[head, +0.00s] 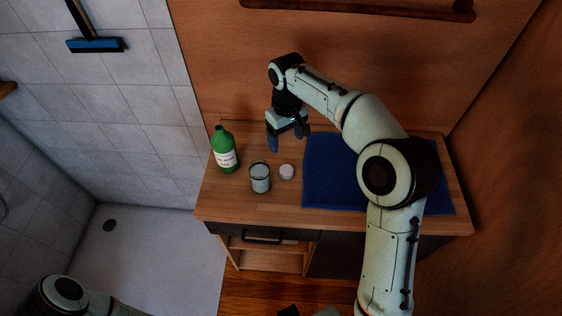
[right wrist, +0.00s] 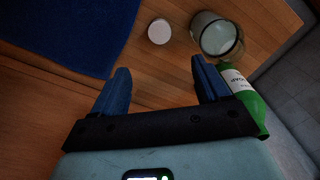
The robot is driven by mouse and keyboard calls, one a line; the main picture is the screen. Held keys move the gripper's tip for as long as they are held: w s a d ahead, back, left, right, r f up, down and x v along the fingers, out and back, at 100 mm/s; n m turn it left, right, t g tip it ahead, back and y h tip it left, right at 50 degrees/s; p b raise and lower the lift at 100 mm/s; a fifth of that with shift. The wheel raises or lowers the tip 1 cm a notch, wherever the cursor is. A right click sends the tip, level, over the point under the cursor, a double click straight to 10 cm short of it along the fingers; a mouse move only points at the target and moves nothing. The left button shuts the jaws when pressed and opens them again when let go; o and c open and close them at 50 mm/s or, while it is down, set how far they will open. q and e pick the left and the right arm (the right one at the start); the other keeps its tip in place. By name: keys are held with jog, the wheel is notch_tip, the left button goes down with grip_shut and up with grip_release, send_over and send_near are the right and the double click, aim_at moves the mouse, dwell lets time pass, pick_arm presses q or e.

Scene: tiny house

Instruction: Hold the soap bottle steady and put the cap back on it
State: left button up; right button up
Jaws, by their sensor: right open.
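The green soap bottle (head: 224,150) with a white label stands upright at the left end of the wooden counter. It also shows in the right wrist view (right wrist: 250,100), partly hidden behind a finger. A small white round piece (head: 287,171), which looks like the cap, lies flat on the counter right of a glass; the right wrist view shows it too (right wrist: 158,31). My right gripper (head: 288,140) is open and empty, pointing down above the counter behind the white piece. The wrist view shows its spread fingers (right wrist: 160,68). My left arm shows at the lower left; its gripper is out of view.
A clear glass (head: 260,178) stands between the bottle and the white piece; it shows in the right wrist view (right wrist: 215,35). A blue towel (head: 325,178) covers the counter's right part. The wooden wall (head: 225,60) rises behind. Bare wood lies around the white piece.

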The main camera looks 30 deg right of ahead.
pick_arm(q)
jog(key=shift+s, duration=0.25)
pick_arm(e)
jog(key=shift+s, duration=0.25)
jog(key=b, duration=0.1)
send_over(286, 169)
notch_tip(286, 169, down, 7)
jog(key=shift+f, duration=0.2)
pick_arm(q)
jog(key=shift+s+f, duration=0.3)
jog(key=shift+f, duration=0.45)
pick_arm(e)
jog(key=shift+f, duration=0.4)
notch_tip(286, 169, down, 5)
jog(key=shift+f, duration=0.1)
pick_arm(q)
jog(key=shift+s+f, duration=0.1)
jog(key=shift+f, duration=0.1)
pick_arm(e)
jog(key=c, duration=1.1)
